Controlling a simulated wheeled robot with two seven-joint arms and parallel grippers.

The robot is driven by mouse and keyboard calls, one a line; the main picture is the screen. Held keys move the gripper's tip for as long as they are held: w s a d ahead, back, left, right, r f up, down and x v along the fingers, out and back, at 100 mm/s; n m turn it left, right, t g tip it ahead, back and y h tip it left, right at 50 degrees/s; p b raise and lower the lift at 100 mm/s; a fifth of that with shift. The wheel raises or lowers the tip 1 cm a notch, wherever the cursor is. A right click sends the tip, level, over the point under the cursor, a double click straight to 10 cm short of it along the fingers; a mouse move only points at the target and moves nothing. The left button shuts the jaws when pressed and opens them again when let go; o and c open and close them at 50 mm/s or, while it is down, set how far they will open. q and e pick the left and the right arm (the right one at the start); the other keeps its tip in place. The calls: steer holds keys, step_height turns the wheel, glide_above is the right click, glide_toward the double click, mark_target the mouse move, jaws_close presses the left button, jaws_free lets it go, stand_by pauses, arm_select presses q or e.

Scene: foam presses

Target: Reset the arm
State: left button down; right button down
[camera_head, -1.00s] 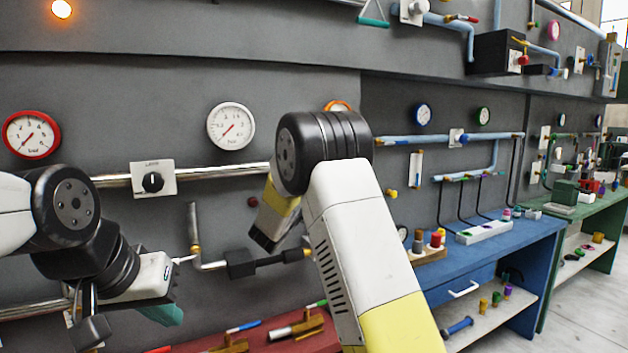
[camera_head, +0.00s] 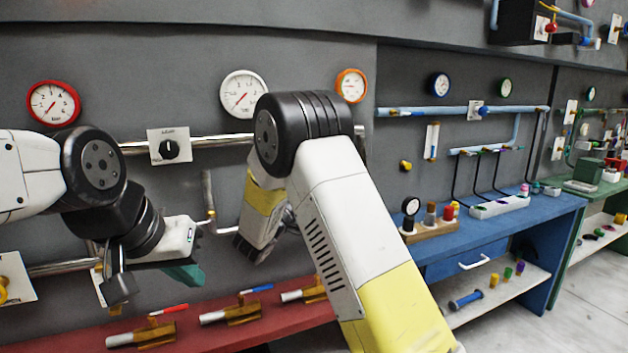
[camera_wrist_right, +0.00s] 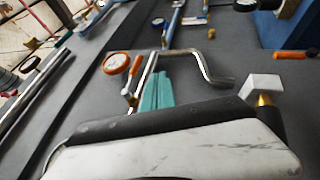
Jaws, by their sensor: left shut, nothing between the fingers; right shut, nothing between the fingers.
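My left gripper (camera_head: 185,273) is in front of the dark wall panel at the left in the head view. Its teal fingers are together and empty, above the red bench. My right arm (camera_head: 330,190) rises from the lower right and bends at a black joint. Its yellow and white forearm (camera_head: 262,205) hangs down behind it, and the fingers are hidden there. In the right wrist view the teal fingers of my right gripper (camera_wrist_right: 156,92) are closed together with nothing between them, over the grey panel.
The red bench (camera_head: 75,335) carries several pipe pieces with coloured handles below my arms. A knob plate (camera_head: 169,146), a red gauge (camera_head: 53,102) and a white gauge (camera_head: 243,94) are on the wall. A blue workbench (camera_head: 540,225) stands at right. An orange gauge (camera_wrist_right: 116,63) shows near the right fingers.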

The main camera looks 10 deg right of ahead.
steer(key=s+d+f+m+g+y, duration=0.1)
steer(key=s+d+m+g, duration=0.4)
steer(key=s+d+g, duration=0.9)
steer(key=s+d+f+m+y, duration=0.35)
steer(key=s+y, duration=0.25)
steer(key=s, duration=0.4)
steer(key=s+a+r+m+t+y, duration=0.2)
steer(key=s+a+t+y, duration=0.2)
steer(key=s+a+y, duration=0.6)
steer(key=s+a, duration=0.1)
steer(key=a, duration=0.1)
steer(key=shift+a+r, duration=0.2)
steer(key=shift+a, duration=0.15)
steer(key=shift+a, duration=0.1)
